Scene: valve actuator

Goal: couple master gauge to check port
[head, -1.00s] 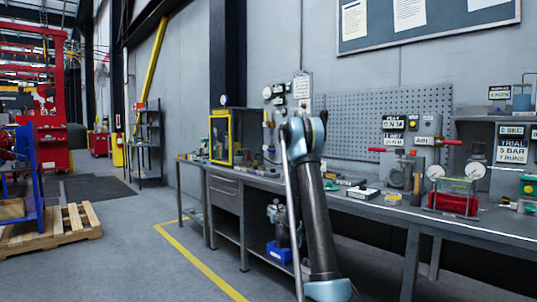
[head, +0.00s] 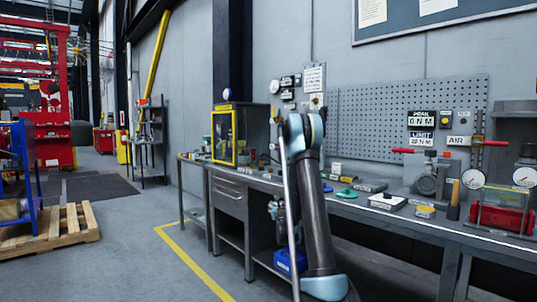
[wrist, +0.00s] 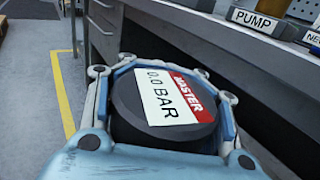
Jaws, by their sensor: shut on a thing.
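The master gauge (wrist: 163,100) is a dark round body. Its face has a white label reading "0.0 BAR" and a red "MASTER" band. My gripper (wrist: 163,84) is shut on it, with pale blue fingers on both sides. In the wrist view the gauge is in front of the bench drawers and beside the bench edge. In the head view my arm stands in front of the bench (head: 353,207) and hides part of it; the gripper and gauge are not visible there. I cannot make out which fitting is the check port.
A yellow-framed cabinet (head: 224,136) stands at the bench's left part. A pump (head: 428,178) and a red unit with dials (head: 503,217) stand at the right. Floor left of the bench is clear up to the pallet (head: 50,230).

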